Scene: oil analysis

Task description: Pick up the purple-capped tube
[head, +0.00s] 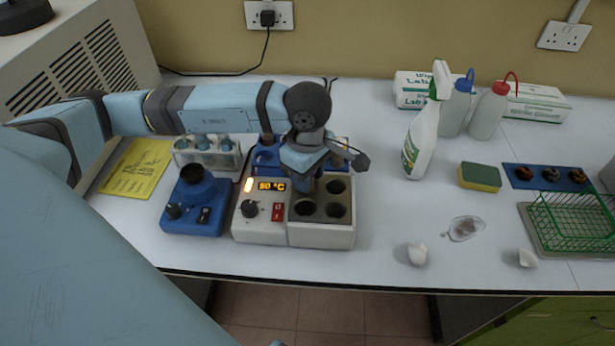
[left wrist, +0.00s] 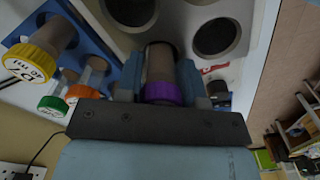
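The purple-capped tube (left wrist: 161,92) shows in the left wrist view, cap toward the camera, its body pointing to a dark hole of the white heating block (left wrist: 190,12). How deep it sits there is hard to tell. My left gripper (left wrist: 160,82) has a finger close against each side of the tube and looks shut on it. In the head view my left gripper (head: 312,180) points down over the back of the heating block (head: 320,232), and its wrist hides the tube. My right gripper is in neither view.
A blue rack (left wrist: 100,35) with yellow-, green- and orange-capped tubes stands close to the gripper. A blue mixer (head: 190,215) and a white tube rack (head: 207,160) stand left of the block. A spray bottle (head: 425,135) and sponge (head: 480,177) stand right, with clear bench between.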

